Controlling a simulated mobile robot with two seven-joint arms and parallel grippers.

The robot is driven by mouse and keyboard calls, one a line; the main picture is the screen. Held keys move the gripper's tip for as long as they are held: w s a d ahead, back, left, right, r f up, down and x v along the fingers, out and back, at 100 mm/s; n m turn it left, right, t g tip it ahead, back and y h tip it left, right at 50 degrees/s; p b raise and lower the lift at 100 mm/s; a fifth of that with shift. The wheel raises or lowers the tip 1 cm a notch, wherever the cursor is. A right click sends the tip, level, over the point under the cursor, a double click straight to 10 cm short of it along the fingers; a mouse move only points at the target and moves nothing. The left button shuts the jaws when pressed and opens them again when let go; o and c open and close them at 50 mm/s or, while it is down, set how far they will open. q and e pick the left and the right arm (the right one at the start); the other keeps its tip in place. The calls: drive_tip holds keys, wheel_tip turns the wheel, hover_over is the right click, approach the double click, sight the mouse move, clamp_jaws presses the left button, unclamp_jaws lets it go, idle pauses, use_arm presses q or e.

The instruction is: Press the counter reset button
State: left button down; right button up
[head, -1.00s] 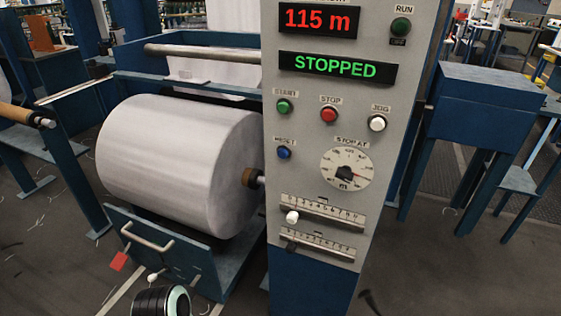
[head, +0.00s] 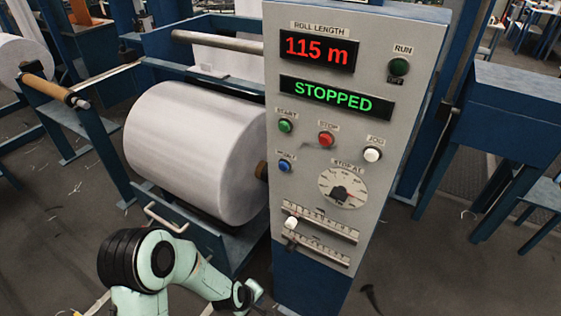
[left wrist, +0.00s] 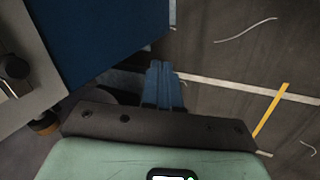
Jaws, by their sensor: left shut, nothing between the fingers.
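The blue reset button (head: 285,166) sits on the lower left of the grey control panel (head: 300,185), under the green start button (head: 286,126). The display (head: 317,50) reads 115 m, and a second display (head: 338,97) reads STOPPED. My left gripper (head: 256,291) is low at the panel's left edge, well below the button and apart from it. In the left wrist view its fingers (left wrist: 163,85) are together and empty, over the floor beside the panel's blue base (left wrist: 95,40). The button is not clearly visible there. My right gripper is not in view.
A red stop button (head: 326,140), a white jog button (head: 373,155), a dial (head: 343,188) and two sliders share the panel. A large white roll (head: 195,150) stands close left of it, above a blue tray with a handle. Floor is open in front.

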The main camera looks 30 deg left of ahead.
sight(283, 166)
use_arm(q)
drive_tip(key=w+r+n+t+p, duration=0.1)
drive_tip(key=w+r+n+p, duration=0.1)
drive_tip(key=r, duration=1)
drive_tip(key=w+a+r+n+t+p, duration=0.1)
drive_tip(key=r+n+p, duration=0.4)
drive_tip(key=r, duration=0.8)
drive_tip(key=w+a+r+n+t+p, duration=0.1)
drive_tip(key=w+r+n+t+p, duration=0.1)
drive_tip(key=r, duration=1.1)
drive_tip(key=w+n+p, duration=0.1)
drive_tip(key=n+p, duration=0.1)
drive_tip(key=n, duration=0.1)
drive_tip(key=shift+w+a, duration=0.15)
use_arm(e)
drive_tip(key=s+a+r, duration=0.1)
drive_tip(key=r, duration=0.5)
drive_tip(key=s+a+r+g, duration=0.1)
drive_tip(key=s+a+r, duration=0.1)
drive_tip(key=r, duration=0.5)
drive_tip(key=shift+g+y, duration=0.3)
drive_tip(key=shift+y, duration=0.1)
use_arm(q)
drive_tip(key=shift+r, duration=0.1)
drive_tip(key=shift+w, duration=0.1)
